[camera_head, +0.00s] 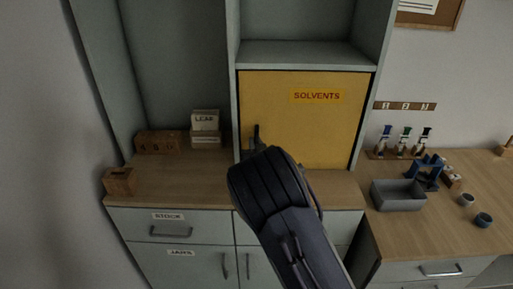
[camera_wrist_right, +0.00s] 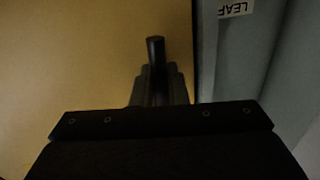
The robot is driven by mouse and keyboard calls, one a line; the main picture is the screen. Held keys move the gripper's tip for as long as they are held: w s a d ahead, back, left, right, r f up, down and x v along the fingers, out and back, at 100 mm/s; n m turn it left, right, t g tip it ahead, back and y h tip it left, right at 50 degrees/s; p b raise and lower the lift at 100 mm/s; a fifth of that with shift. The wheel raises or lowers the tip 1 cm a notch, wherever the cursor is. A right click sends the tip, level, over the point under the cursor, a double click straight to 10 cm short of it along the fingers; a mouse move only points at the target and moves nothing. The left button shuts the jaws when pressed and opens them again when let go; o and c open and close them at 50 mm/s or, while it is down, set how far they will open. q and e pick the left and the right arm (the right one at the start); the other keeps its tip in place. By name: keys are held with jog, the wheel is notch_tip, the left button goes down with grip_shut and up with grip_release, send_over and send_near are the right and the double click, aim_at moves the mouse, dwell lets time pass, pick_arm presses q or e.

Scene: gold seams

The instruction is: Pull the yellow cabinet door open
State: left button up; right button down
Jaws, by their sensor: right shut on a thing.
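The yellow cabinet door (camera_head: 325,125) carries a SOLVENTS label and looks closed in its grey frame. Its dark upright handle (camera_head: 256,136) is near the door's left edge, its lower part hidden by my arm. My right gripper (camera_head: 257,146) is at this handle. In the right wrist view the yellow door (camera_wrist_right: 80,60) fills the left side, and the handle's dark end (camera_wrist_right: 156,48) stands between the fingers of my right gripper (camera_wrist_right: 158,85), which is shut on it. My left gripper is not in view.
The wooden counter (camera_head: 165,180) runs below the door, with a small wooden box (camera_head: 119,181) and a LEAF box (camera_head: 205,125) at left. A grey bin (camera_head: 398,195) and a blue stand (camera_head: 427,172) are at right. Drawers and lower doors are below.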

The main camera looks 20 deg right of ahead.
aim_at(244, 125)
jog(key=a+m+b, duration=0.1)
jog(key=m+b, duration=0.3)
jog(key=b, duration=0.2)
jog(key=a+r+m+t+h+b, duration=0.1)
jog(key=m+b, duration=0.3)
jog(key=b, duration=0.2)
jog(key=w+a+m+b, duration=0.1)
jog(key=m+b, duration=0.3)
jog(key=b, duration=0.2)
jog(key=shift+r+h, duration=0.3)
jog(key=shift+h, duration=0.1)
jog(key=m+b, duration=0.1)
jog(key=m, duration=0.1)
jog(key=r+m+h+b, duration=0.1)
jog(key=m, duration=0.1)
jog(key=shift+a+r, duration=0.15)
jog(key=shift+a, duration=0.05)
jog(key=shift+r+m+h+b, duration=0.4)
jog(key=shift+m+b, duration=0.4)
jog(key=shift+m, duration=0.4)
jog(key=shift+r, duration=0.1)
